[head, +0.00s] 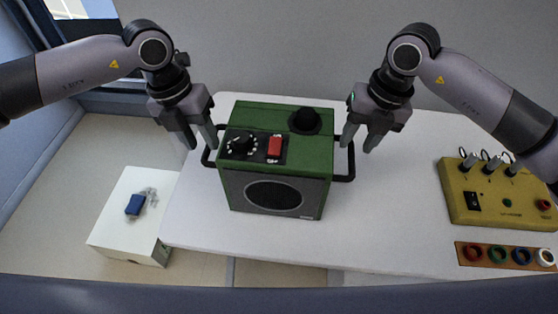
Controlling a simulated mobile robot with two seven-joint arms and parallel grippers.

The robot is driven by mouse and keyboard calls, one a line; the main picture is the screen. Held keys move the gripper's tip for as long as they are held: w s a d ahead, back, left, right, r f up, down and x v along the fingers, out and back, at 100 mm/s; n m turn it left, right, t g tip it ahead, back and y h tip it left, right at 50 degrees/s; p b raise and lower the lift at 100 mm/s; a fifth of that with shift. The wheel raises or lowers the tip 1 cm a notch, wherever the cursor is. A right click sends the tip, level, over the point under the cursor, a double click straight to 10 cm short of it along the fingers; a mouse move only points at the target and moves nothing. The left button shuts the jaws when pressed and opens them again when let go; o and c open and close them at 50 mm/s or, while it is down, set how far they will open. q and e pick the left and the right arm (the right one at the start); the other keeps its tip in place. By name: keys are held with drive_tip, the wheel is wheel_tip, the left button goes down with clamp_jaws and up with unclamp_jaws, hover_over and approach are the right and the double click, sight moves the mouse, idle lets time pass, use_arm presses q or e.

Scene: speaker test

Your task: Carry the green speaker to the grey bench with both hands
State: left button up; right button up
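The green speaker (275,150) stands upright on a white table. Its dark front has a round grille, and its top carries a dial, a red switch and a black knob. A black bar handle sticks out on each side: the left handle (208,160) and the right handle (349,168). My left gripper (204,146) is open at the left handle, and my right gripper (357,148) is open at the right handle. I cannot tell whether the handles lie between the fingers. I cannot pick out a clearly grey bench.
The white table (400,230) has free room around the speaker. A yellow control box (495,205) and a strip of coloured rings (505,256) sit at its right. A low white stand (115,225) with a blue object (135,204) is at lower left.

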sight(207, 148)
use_arm(q)
drive_tip(key=shift+d+f, duration=0.2)
drive_tip(key=shift+f, duration=0.9)
drive_tip(key=shift+d+f, duration=0.2)
drive_tip(key=shift+f, duration=0.85)
use_arm(e)
drive_tip(key=shift+w+a+f, duration=0.1)
drive_tip(key=shift+a+f, duration=0.1)
drive_tip(key=shift+f, duration=0.9)
drive_tip(key=shift+a+f, duration=0.2)
drive_tip(key=shift+f, duration=0.85)
use_arm(q)
clamp_jaws()
use_arm(e)
clamp_jaws()
use_arm(q)
drive_tip(key=shift+w+r, duration=0.1)
drive_tip(key=shift+r, duration=0.1)
use_arm(e)
drive_tip(key=shift+w+r, duration=0.1)
drive_tip(key=shift+r, duration=0.1)
